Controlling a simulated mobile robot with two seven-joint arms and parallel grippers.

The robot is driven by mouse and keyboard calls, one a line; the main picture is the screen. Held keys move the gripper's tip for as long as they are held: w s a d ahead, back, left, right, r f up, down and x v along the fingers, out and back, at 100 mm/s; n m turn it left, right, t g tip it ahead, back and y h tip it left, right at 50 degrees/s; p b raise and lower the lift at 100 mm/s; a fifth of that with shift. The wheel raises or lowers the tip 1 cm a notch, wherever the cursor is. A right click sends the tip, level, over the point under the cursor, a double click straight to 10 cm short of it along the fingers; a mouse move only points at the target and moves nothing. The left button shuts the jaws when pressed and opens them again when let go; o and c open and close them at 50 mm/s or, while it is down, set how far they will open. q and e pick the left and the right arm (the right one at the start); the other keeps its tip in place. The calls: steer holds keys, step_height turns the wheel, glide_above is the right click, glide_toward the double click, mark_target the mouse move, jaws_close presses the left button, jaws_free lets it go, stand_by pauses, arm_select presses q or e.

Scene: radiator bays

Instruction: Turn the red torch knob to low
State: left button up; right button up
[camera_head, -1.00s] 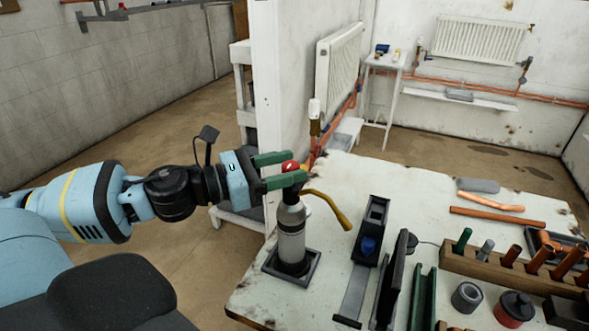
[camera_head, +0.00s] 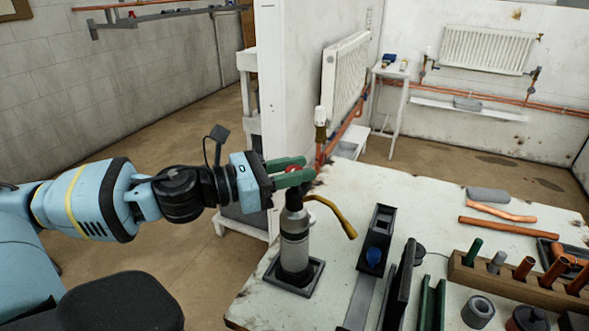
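The torch (camera_head: 295,247) stands upright in a dark square holder (camera_head: 313,283) near the bench's front left corner. It has a grey cylinder, a dark top and a brass nozzle (camera_head: 338,217) that curves out to the right. The red torch knob (camera_head: 292,169) is on top and partly hidden by green fingers. My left gripper (camera_head: 292,171) reaches in from the left, with one finger on either side of the knob, and looks shut on it. The knob's setting marks cannot be made out. My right gripper is not in view.
The white bench (camera_head: 370,185) also carries a dark stand with a blue part (camera_head: 374,257), upright dark plates, a wooden rack (camera_head: 500,283) of pipes, and loose copper pipes (camera_head: 508,227). A white wall end (camera_head: 281,120) and a radiator (camera_head: 345,67) stand behind the torch.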

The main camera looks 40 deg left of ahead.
arm_select(q)
steer(key=c, duration=0.3)
steer(key=shift+f, duration=0.1)
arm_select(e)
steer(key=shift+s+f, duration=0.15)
